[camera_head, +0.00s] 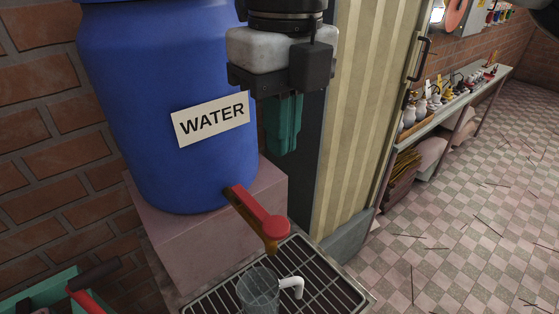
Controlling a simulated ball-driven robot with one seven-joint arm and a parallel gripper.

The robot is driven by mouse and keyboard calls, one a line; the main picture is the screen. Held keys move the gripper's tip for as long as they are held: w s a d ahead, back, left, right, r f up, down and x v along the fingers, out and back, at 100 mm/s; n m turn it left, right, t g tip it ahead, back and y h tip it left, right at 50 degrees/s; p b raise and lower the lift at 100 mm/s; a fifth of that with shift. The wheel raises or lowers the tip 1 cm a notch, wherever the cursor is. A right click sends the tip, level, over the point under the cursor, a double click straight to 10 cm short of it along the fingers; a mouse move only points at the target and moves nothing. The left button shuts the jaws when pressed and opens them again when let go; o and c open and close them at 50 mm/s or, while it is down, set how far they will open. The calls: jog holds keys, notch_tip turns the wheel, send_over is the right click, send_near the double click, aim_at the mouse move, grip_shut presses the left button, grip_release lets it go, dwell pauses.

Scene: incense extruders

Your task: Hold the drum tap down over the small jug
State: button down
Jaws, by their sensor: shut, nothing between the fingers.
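The blue drum (160,110) carries a WATER label (211,120) and stands on a pinkish block (200,243). Its tap (262,217) has a red lever and a brown spout that points down at the drum's lower front. The small jug (258,292), clear with a white handle, stands on the metal grate below the spout; its lower part is cut off by the picture's edge. My gripper (283,140) hangs above the tap and beside the drum's right side, with teal fingers pointing down. It is shut and empty, and appears apart from the tap.
The slatted drip grate (325,278) lies under the jug. A striped cream panel (360,110) stands behind my gripper. A teal container (45,296) with a red part is at lower left. A long bench (455,107) holds several items at the right. The tiled floor there has scattered thin sticks.

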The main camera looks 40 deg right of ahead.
aim_at(279, 224)
jog(key=f+p, duration=0.1)
jog(key=f, duration=0.5)
jog(key=f+p, duration=0.1)
jog(key=f, duration=0.6)
jog(key=shift+a, duration=0.2)
